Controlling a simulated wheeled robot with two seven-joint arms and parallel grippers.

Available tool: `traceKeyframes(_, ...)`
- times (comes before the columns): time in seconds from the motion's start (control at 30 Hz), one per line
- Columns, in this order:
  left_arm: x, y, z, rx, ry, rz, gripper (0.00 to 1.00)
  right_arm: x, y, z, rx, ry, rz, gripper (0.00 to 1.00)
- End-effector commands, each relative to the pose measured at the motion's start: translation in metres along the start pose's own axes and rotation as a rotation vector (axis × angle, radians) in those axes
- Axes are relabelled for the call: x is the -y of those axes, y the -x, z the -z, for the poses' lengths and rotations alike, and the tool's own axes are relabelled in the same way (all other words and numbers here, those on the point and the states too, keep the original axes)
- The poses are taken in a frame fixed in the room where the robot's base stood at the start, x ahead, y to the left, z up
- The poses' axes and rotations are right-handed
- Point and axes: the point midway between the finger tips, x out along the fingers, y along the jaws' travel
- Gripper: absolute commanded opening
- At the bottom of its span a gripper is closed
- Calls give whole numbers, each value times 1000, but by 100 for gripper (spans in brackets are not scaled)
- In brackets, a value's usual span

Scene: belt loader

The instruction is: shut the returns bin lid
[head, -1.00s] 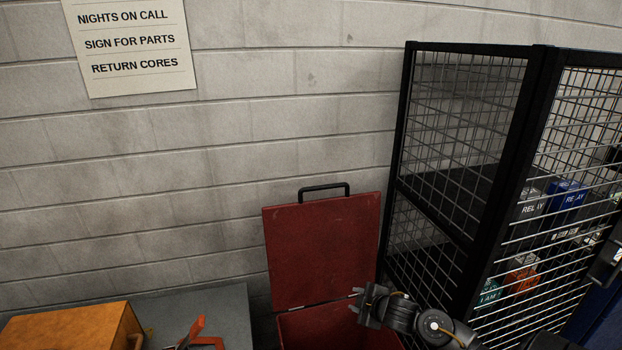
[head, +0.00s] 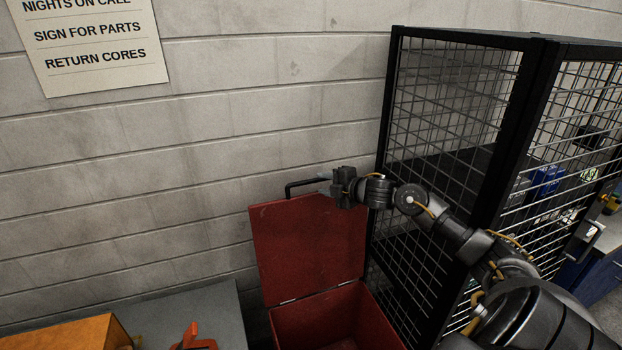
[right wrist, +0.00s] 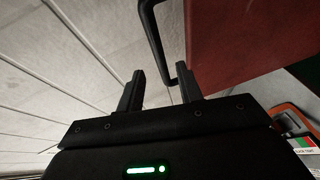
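The red returns bin (head: 335,315) stands against the wall, and its lid (head: 305,245) is open, tilted up and back. The black lid handle (head: 290,188) is on the lid's top edge; its right part is hidden behind my gripper. My right gripper (head: 325,183) is at the lid's top right, level with the handle. In the right wrist view its two fingers (right wrist: 160,88) are apart with nothing held. The handle (right wrist: 156,35) and the red lid (right wrist: 240,40) show just beyond the fingertips. I cannot tell whether they touch. My left gripper is out of view.
A black mesh cage (head: 450,120) stands close on the right of the bin, with my right arm in front of it. A grey bench (head: 195,305) on the left holds an orange box (head: 75,335) and an orange tool (head: 195,340).

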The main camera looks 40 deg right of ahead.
Motion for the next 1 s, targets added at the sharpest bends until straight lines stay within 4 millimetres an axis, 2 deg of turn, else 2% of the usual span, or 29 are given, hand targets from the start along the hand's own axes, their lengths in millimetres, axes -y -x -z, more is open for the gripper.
traceKeyframes(0.03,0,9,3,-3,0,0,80,-6,-9,1,-1,-6,-2,36)
traceKeyframes(0.1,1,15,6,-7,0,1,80,-5,-22,1,0,-6,-1,36)
traceKeyframes(0.33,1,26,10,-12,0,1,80,-2,-54,0,1,-3,0,36)
traceKeyframes(0.5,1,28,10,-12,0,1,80,0,-63,-1,2,0,1,36)
traceKeyframes(0.77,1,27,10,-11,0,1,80,1,-65,-1,2,1,1,36)
traceKeyframes(1.0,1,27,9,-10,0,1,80,1,-64,-1,2,0,1,7)
